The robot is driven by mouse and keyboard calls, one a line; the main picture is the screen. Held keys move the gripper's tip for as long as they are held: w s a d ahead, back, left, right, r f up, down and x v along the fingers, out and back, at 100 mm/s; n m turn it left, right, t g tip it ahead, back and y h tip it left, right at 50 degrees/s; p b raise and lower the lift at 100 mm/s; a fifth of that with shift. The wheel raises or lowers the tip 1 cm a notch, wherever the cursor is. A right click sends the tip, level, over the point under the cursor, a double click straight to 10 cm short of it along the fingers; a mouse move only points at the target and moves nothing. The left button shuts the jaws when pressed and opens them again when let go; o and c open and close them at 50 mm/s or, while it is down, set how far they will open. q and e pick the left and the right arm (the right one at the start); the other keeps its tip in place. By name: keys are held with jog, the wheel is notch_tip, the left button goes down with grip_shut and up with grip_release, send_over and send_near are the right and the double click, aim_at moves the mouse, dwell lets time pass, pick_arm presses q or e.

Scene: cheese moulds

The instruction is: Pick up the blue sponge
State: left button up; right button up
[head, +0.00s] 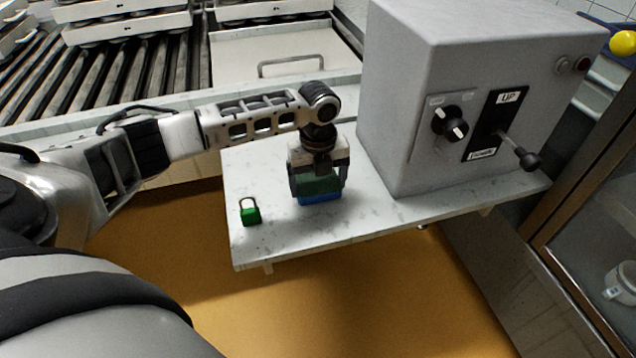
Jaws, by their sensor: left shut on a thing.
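The blue sponge (320,198) is on the white marbled shelf, with a dark green upper layer and a blue lower part. My left gripper (319,188) points down over it, with a finger on each side, and is shut on it. The gripper hides part of the sponge's top. I cannot tell whether the sponge's underside touches the shelf. My right gripper is not in view.
A grey control box (415,110) with a knob and lever stands to the right. A roller conveyor (130,75) lies behind. Open floor is in front.

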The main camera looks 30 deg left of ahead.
pick_arm(q)
notch_tip(320, 180, up, 2)
jog(key=shift+w+r, duration=0.1)
jog(key=shift+r, duration=0.1)
jog(key=s+d+r+p, duration=0.1)
jog(key=s+d+r, duration=0.3)
jog(key=s+r, duration=0.6)
jog(key=shift+s+p, duration=0.35)
jog(key=shift+s, duration=1.5)
jog(key=o, duration=0.3)
jog(key=shift+c, duration=1.1)
jog(key=shift+w+r, duration=0.1)
